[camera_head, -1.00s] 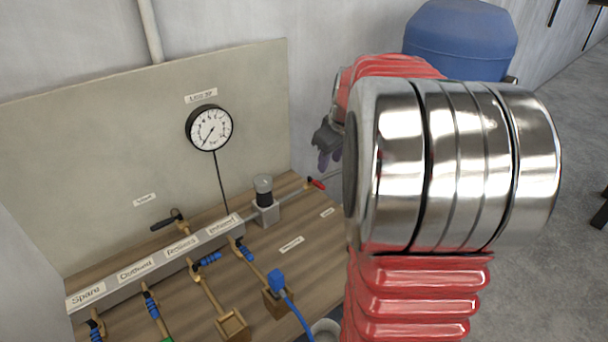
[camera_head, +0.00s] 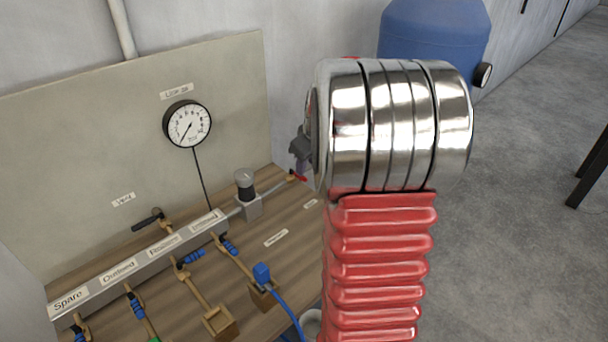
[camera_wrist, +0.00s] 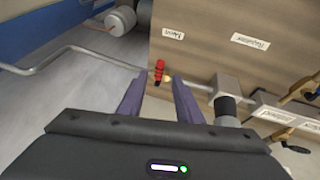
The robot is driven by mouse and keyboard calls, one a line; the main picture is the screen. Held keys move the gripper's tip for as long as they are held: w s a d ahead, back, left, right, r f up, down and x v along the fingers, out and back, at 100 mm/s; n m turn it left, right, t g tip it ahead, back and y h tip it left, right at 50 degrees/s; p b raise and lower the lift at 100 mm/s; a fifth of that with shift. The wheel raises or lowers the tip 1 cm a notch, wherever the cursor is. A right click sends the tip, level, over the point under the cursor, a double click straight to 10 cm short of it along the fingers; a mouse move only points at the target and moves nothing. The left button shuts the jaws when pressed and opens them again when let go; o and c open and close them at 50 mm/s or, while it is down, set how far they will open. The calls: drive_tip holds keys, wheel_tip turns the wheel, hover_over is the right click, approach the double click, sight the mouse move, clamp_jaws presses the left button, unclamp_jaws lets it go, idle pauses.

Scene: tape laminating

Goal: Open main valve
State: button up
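The main valve has a small red handle (camera_head: 297,177) on the pipe at the right end of the bench. In the wrist view the red handle (camera_wrist: 159,70) lies ahead of my fingertips, between their lines, with a brass fitting beside it. A label that seems to read "Main" (camera_wrist: 173,33) is on the board near it. My gripper (camera_wrist: 158,84) is open, with two purple fingers apart and nothing between them. In the head view my gripper (camera_head: 300,150) shows just above the handle, partly hidden behind my arm. Contact with the handle is not visible.
A regulator with a black knob (camera_head: 245,186) stands left of the valve on the same pipe. A manifold (camera_head: 140,258) with several small valves runs along the bench. A gauge (camera_head: 187,124) is on the back panel. A blue tank (camera_head: 435,40) stands behind my arm.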

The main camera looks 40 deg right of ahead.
sight(303, 177)
drive_tip(key=x, duration=0.6)
drive_tip(key=shift+w+f, duration=0.15)
drive_tip(key=shift+f, duration=0.25)
drive_tip(key=shift+c, duration=0.5)
clamp_jaws()
